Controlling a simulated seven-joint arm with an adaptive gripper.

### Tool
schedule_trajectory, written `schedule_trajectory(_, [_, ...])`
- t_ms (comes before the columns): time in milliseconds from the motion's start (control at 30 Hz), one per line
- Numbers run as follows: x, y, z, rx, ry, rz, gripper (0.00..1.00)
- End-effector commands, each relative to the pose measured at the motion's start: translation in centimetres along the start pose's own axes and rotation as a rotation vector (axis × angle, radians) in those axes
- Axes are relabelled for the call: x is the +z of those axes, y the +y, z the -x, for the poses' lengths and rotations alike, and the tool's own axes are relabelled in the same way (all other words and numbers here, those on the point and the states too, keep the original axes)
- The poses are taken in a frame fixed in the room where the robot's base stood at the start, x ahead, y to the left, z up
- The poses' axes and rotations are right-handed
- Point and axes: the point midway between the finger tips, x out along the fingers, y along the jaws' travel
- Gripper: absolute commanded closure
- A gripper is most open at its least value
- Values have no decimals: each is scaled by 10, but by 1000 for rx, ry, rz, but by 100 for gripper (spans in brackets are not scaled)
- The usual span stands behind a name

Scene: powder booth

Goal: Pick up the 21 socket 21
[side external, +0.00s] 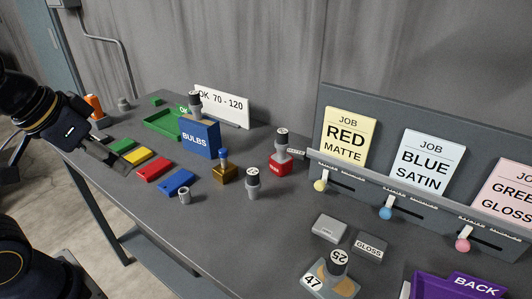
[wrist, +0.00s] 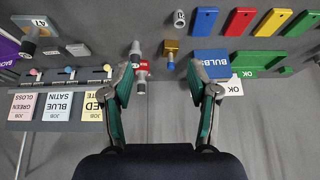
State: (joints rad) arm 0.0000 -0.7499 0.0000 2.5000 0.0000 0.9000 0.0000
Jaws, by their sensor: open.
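Another socket (side external: 195,104) shows at the BULBS box, and another (side external: 282,141) is on a red block. A socket marked 25 (side external: 337,263) stands on a block marked 47. My gripper (side external: 106,157) is open and empty at the table's left, apart from these sockets; its fingers (wrist: 160,77) are spread in the wrist view.
The blue BULBS box (side external: 201,138), brass block (side external: 224,173) and small grey cup (side external: 184,196) stand nearby. Coloured plates (side external: 152,168) lie near my gripper. A green tray (side external: 160,123) is behind. A job-card rack (side external: 390,180) lines the right back. The front middle is clear.

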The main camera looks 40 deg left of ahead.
Motion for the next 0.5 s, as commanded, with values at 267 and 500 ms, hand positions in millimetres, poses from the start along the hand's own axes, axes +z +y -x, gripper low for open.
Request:
schedule_trajectory(267, [-30,-2,14,0,-18,80,40])
schedule_trajectory(500, [-100,-18,-22,-30,-210,218,40])
